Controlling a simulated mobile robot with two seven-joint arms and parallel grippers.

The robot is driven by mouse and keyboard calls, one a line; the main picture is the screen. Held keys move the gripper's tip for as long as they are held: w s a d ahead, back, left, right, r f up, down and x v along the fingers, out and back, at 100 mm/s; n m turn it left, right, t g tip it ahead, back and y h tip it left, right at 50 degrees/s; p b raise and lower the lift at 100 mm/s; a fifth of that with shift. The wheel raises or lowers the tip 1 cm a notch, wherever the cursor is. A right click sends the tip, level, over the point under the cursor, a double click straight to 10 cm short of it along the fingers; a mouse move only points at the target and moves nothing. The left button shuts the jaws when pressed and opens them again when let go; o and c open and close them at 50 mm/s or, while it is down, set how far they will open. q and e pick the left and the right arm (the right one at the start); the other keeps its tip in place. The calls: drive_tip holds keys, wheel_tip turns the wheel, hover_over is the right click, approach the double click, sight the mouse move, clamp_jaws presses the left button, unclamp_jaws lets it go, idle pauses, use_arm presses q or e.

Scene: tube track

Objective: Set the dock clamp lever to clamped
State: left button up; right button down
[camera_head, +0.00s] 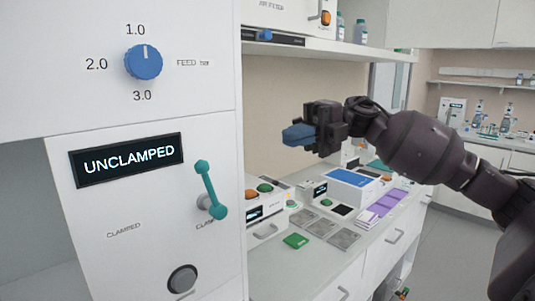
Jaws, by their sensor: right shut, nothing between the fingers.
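The dock clamp lever (211,188) is teal and sits on the white panel at the left, its arm pointing up and slightly left from a grey pivot. The dark display (127,160) beside it reads "UNCLAMPED". A "CLAMPED" label (123,230) is printed on the panel left of the lever, and a second label is partly hidden behind the lever. My right gripper (298,135), with blue fingertips, is shut and empty. In the picture it is to the right of the lever and higher, apart from it. My left gripper is not in view.
A blue feed knob (143,62) is above the display and a dark round knob (182,279) is below the lever. The bench (290,262) at the right holds several devices, grey pads, a green block (295,240) and purple plates (388,203). A shelf (340,50) runs above.

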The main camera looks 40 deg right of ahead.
drive_tip(key=n, duration=0.6)
drive_tip(key=n+h, duration=0.1)
drive_tip(key=n, duration=0.5)
drive_tip(key=f+n, duration=0.1)
drive_tip(key=n, duration=0.5)
drive_tip(key=shift+d+h+b, duration=0.15)
drive_tip(key=shift+h+b, duration=0.25)
drive_tip(key=p, duration=0.3)
approach(210, 189)
drive_tip(key=w+a, duration=0.1)
drive_tip(key=a, duration=0.4)
drive_tip(key=shift+w+a+f, duration=0.25)
drive_tip(key=shift+a+f, duration=0.35)
drive_tip(key=shift+a, duration=0.25)
